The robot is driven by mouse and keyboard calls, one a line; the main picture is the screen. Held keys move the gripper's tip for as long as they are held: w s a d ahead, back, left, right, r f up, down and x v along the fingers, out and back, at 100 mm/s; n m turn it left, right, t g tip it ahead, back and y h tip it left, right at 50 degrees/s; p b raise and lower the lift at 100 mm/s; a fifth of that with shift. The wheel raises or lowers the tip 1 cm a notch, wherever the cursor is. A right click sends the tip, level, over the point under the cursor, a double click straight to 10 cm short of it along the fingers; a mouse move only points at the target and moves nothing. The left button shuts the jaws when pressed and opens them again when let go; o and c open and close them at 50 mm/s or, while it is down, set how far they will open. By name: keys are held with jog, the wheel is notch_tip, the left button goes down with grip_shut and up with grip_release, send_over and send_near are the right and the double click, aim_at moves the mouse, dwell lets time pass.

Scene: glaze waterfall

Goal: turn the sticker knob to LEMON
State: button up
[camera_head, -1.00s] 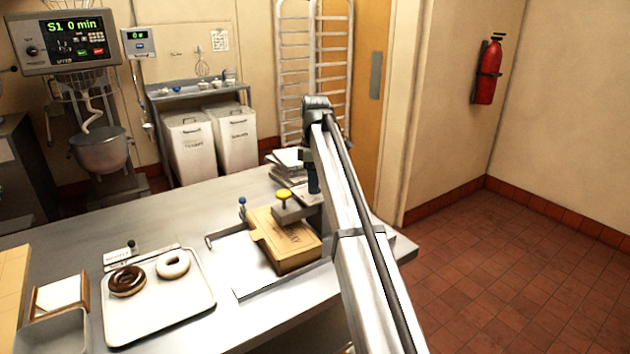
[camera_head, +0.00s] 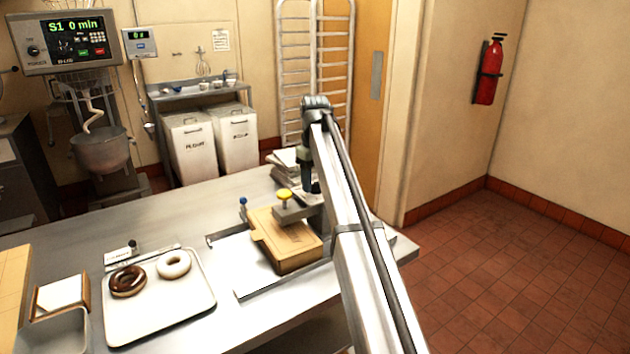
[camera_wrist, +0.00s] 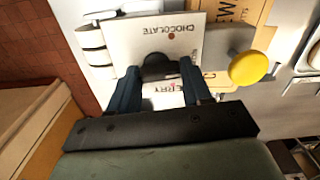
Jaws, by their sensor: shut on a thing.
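The sticker knob (camera_wrist: 160,66) is a dark round knob on a pale plate (camera_wrist: 207,45), seen in the wrist view. I see no LEMON label; part of the plate is hidden. My gripper (camera_wrist: 160,72) has its blue fingers shut on the knob. In the head view my gripper (camera_head: 312,186) is at the back right of the counter, and my arm hides the knob.
A yellow button (camera_wrist: 248,68) on a grey arm sits right beside the plate. In the head view a cardboard box (camera_head: 287,245) lies under that arm. A tray (camera_head: 160,317) with two donuts is on the left.

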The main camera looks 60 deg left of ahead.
aim_at(315, 183)
jog(key=shift+m, duration=0.6)
jog(key=o, duration=1.1)
jog(key=shift+c, duration=0.2)
jog(key=shift+r, duration=0.15)
notch_tip(315, 183, up, 12)
